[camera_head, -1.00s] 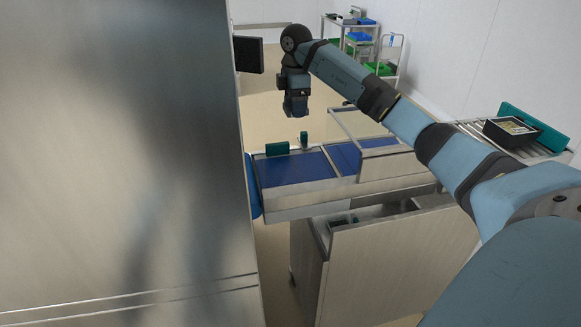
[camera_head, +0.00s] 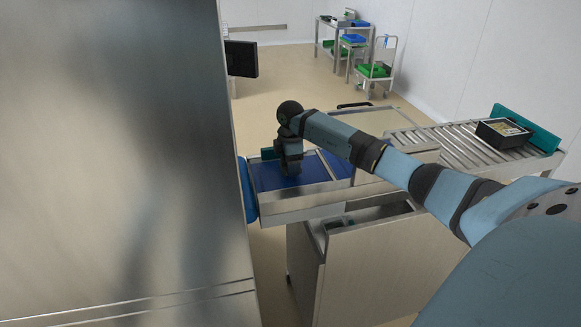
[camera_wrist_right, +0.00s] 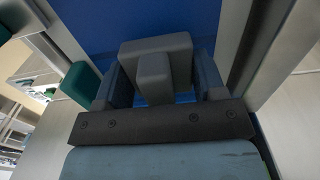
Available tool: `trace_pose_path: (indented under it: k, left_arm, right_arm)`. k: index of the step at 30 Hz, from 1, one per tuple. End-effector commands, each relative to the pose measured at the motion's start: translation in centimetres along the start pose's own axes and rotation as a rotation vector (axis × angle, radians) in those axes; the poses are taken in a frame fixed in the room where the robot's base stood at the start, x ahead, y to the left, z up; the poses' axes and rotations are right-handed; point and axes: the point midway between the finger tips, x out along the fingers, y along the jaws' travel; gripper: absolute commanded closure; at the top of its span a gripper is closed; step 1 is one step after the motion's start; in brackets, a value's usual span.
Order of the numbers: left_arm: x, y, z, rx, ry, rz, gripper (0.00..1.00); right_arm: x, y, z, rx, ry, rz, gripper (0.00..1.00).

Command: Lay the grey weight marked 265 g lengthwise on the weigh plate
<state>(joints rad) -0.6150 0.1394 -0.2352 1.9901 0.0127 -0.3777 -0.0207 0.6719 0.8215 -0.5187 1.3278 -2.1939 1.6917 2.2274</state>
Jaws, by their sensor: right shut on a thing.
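My right gripper (camera_head: 290,173) is low over the blue surface of the weighing conveyor (camera_head: 267,176), near its left end. In the right wrist view the gripper (camera_wrist_right: 162,82) is shut on a grey weight (camera_wrist_right: 155,48), a block with a raised grip between the blue-grey fingers. The blue surface (camera_wrist_right: 105,22) shows beyond the weight. I cannot tell whether the weight touches it. No 265 g marking can be read. The weight is hidden in the head view. My left gripper is not in view.
A large steel housing (camera_head: 120,150) fills the left side. A roller conveyor (camera_head: 450,145) at right carries a black tray (camera_head: 503,132). An open-topped cabinet (camera_head: 385,255) stands in front of the belt. A dark screen (camera_head: 241,58) and carts (camera_head: 374,70) are farther back.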

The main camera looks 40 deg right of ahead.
Motion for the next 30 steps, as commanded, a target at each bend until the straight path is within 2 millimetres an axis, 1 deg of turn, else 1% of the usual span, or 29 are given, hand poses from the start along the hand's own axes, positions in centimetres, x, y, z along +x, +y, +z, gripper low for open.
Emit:
trace_pose_path:
  k: [1, 3, 14, 15, 17, 18, 26, 30]
  left_arm:
    - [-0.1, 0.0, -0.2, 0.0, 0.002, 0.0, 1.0]
    - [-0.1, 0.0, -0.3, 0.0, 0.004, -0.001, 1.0]
    - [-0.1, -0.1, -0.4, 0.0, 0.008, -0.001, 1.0]
    - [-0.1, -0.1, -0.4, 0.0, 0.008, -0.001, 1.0]
    - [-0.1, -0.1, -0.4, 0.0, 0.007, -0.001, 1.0]
    - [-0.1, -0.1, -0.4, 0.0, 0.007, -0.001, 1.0]
    - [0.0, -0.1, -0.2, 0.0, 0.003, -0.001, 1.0]
    - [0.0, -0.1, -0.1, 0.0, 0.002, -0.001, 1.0]
  right_arm:
    - [0.8, 0.0, 0.0, 0.001, 0.0, -0.001, 0.68]
    - [1.4, 0.0, 0.0, 0.0, 0.0, 0.0, 0.68]
    - [1.9, 0.0, 0.0, 0.0, 0.0, 0.001, 0.68]
    - [2.0, 0.0, 0.0, 0.0, 0.0, 0.0, 0.34]
    - [1.9, 0.0, 0.0, 0.0, 0.0, 0.0, 0.2]
    - [1.9, 0.0, 0.0, 0.0, 0.0, 0.0, 0.11]
    - [1.9, 0.0, 0.0, 0.0, 0.0, 0.0, 0.11]
    - [1.0, 0.1, 0.0, 0.0, 0.0, 0.002, 0.11]
